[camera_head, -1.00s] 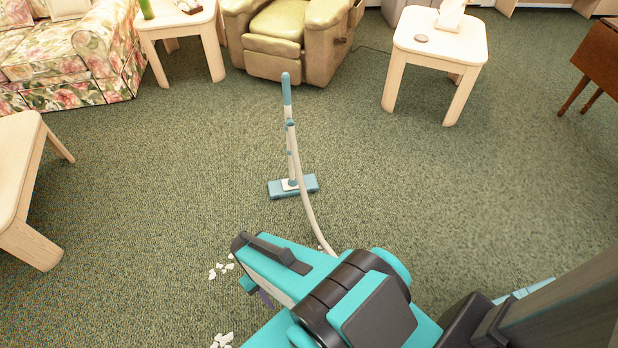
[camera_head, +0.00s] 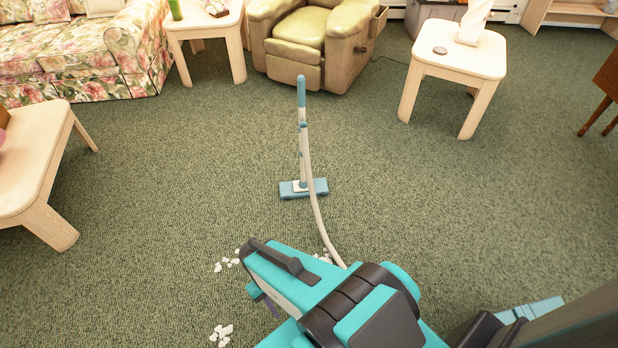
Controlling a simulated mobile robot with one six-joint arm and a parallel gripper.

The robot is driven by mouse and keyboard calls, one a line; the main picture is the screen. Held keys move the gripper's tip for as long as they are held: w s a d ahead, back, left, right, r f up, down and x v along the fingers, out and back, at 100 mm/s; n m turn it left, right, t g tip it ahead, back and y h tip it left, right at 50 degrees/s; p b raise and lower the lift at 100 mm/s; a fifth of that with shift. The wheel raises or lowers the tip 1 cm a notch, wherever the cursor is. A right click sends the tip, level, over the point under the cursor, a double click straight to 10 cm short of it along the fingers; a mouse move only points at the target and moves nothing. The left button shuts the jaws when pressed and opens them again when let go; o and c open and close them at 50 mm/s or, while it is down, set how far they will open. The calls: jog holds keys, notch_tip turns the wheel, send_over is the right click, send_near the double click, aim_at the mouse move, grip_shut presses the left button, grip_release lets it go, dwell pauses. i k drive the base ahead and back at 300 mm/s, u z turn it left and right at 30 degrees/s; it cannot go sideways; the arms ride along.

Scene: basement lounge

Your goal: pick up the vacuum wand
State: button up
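The vacuum wand (camera_head: 304,138) stands upright on the green carpet near the middle of the view. It has a blue handle on top, a pale tube and a flat blue floor head (camera_head: 290,190) at its foot. A pale hose (camera_head: 318,210) curves from the wand down toward me and passes out of sight behind my arm. My teal and black arm fills the lower middle, well short of the wand. My gripper's fingers cannot be made out.
White scraps (camera_head: 222,333) lie on the carpet left of my arm, with more (camera_head: 228,264) above them. A wooden table (camera_head: 40,160) stands at left, a green armchair (camera_head: 318,50) behind the wand, and a side table (camera_head: 460,62) at back right. Carpet around the wand is clear.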

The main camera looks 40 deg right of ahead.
aim_at(295, 188)
jog(key=u, duration=0.05)
jog(key=i, duration=0.95)
jog(key=z, duration=0.15)
jog(key=k, duration=0.95)
jog(key=u, duration=0.2)
jog(key=i, duration=0.7)
jog(key=z, duration=0.05)
